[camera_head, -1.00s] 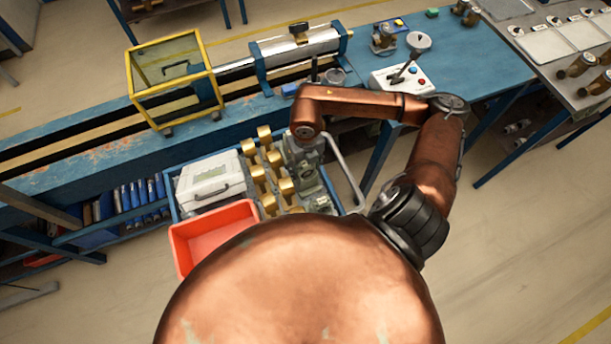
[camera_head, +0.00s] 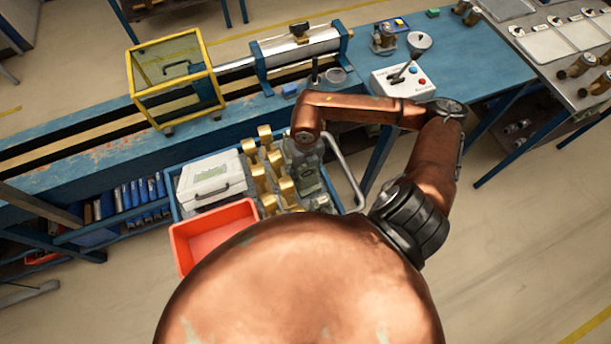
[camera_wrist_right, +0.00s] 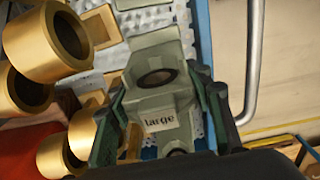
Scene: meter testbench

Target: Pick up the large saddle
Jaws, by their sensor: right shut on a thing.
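The large saddle (camera_wrist_right: 157,98) is a grey-green metal block with a dark round hole and a label reading "Large", in the middle of the right wrist view. My right gripper (camera_wrist_right: 162,110) has one dark green finger on each side of it and is shut on it. In the head view my right gripper (camera_head: 304,148) points down over the right part of the cart, among grey-green pieces. I cannot tell whether the saddle touches the cart. My left gripper is not in view.
Several brass fittings (camera_head: 265,172) stand close beside the gripper on its left. A white case (camera_head: 209,180) and a red bin (camera_head: 212,230) are further left. The cart's metal handle (camera_head: 347,172) runs close on the right. The blue workbench (camera_head: 345,60) lies behind.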

